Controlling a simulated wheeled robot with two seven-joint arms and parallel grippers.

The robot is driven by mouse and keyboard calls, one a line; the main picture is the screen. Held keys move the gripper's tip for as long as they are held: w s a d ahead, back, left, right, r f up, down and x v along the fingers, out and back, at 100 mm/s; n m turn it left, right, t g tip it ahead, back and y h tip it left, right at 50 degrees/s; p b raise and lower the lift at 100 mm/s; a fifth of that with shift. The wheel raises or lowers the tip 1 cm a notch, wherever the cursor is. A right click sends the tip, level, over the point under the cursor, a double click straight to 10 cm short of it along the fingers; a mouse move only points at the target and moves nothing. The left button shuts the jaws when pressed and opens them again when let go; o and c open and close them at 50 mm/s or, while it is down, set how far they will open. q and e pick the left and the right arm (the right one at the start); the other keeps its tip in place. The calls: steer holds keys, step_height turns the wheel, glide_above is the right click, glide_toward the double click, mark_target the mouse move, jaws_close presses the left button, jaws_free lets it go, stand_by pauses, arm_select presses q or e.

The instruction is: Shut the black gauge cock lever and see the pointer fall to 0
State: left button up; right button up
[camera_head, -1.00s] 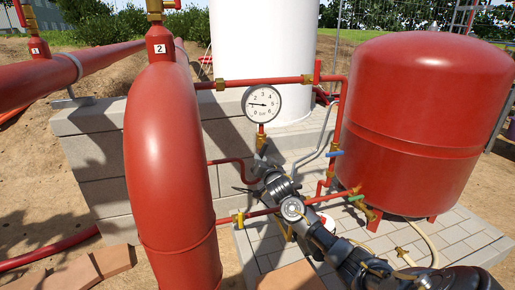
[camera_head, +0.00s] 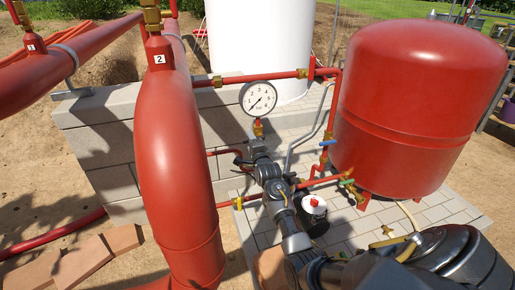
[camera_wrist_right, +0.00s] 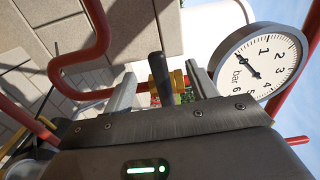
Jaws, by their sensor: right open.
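The round white pressure gauge (camera_head: 259,98) stands above its brass cock (camera_head: 258,128). Its pointer rests at the 0 mark at lower left; the gauge in the right wrist view (camera_wrist_right: 262,60) also reads 0. The black lever (camera_wrist_right: 157,52) rises between the spread fingers of my right gripper (camera_wrist_right: 162,88), with the brass fitting (camera_wrist_right: 179,82) just behind it. I cannot tell whether a finger touches it. In the head view my right gripper (camera_head: 257,150) is right below the cock and hides most of the lever. My left gripper is out of view.
A thick red pipe labelled 2 (camera_head: 178,160) stands left of my arm. A red tank (camera_head: 415,100) stands at right. Thin red pipes run around the gauge, with a blue-handled valve (camera_head: 327,143) and a green-handled valve (camera_head: 347,182). A red-and-white cap (camera_head: 314,205) sits beside my arm.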

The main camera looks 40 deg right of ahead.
steer(key=shift+o, duration=0.6)
steer(key=p+v, duration=0.6)
steer(key=v, duration=0.1)
steer(key=shift+s, duration=0.1)
